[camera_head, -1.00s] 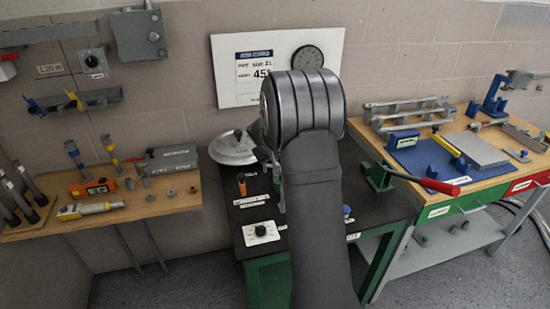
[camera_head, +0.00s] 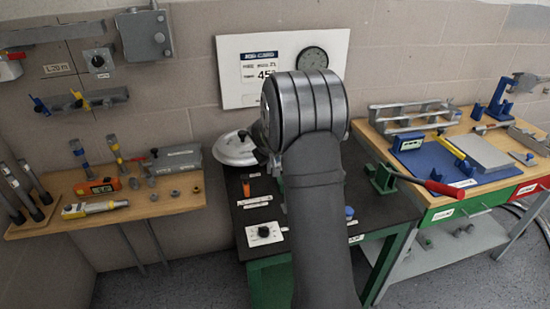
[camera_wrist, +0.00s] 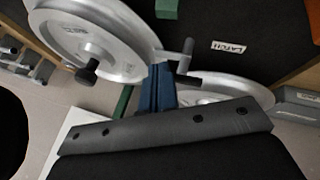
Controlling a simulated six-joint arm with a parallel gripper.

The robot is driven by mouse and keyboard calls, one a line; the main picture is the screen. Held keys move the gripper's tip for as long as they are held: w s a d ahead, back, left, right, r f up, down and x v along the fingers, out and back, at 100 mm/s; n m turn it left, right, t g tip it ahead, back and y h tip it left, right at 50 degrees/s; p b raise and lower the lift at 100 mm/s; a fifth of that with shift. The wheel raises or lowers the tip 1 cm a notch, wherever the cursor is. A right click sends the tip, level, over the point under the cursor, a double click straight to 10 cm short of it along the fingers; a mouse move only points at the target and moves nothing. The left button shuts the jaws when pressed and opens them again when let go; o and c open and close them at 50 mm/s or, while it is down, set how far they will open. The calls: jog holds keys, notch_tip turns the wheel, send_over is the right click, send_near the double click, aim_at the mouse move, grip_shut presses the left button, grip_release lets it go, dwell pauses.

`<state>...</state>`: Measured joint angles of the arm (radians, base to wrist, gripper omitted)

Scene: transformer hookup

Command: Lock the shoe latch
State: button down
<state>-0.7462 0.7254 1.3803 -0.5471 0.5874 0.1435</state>
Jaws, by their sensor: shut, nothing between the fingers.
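In the wrist view, my gripper (camera_wrist: 160,72) shows as two blue fingers pressed together, with nothing between them. A small grey lever with a dark end (camera_wrist: 186,56) stands just right of the fingertips, near the LATCH label (camera_wrist: 229,47); I take it for the shoe latch. I cannot tell whether the fingers touch it. A large silver wheel (camera_wrist: 60,35) with a black knob (camera_wrist: 87,71) fills the upper left, and another silver disc (camera_wrist: 235,88) lies partly behind the fingers. In the head view my arm hides the gripper and latch; a silver disc (camera_head: 233,150) shows left of it.
The dark-topped green bench (camera_head: 265,213) carries a dial box (camera_head: 264,234). A red-tipped lever (camera_head: 443,187) sticks out at its right, by the wooden bench (camera_head: 420,207). A left shelf (camera_head: 150,208) holds several tools. A wall board (camera_head: 232,70) stands behind my arm.

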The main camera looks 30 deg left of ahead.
jog(key=s+d+r, duration=0.2)
jog(key=d+r, duration=0.5)
jog(key=r, duration=0.2)
jog(key=shift+s+d, duration=0.25)
jog(key=shift+d, duration=0.1)
jog(key=shift+a+f, duration=0.1)
jog(key=shift+f, duration=0.05)
jog(key=a+f+m, duration=0.1)
jog(key=a+f, duration=0.2)
jog(key=a, duration=0.1)
jog(key=s+a+f+m+h, duration=0.1)
jog(key=a+f, duration=0.1)
jog(key=a, duration=0.2)
jog(key=s+a+f, duration=0.1)
jog(key=a+f, duration=0.2)
jog(key=a, duration=0.1)
jog(key=shift+a+f+m+h, duration=0.1)
jog(key=shift+f+m+h, duration=0.2)
jog(key=shift+m+h, duration=0.1)
jog(key=shift+s+a+r, duration=0.35)
jog(key=shift+s+r, duration=0.15)
jog(key=shift+s, duration=0.1)
jog(key=shift+s+a+r, duration=0.3)
jog(key=shift+s+r, duration=0.2)
jog(key=shift+s, duration=0.05)
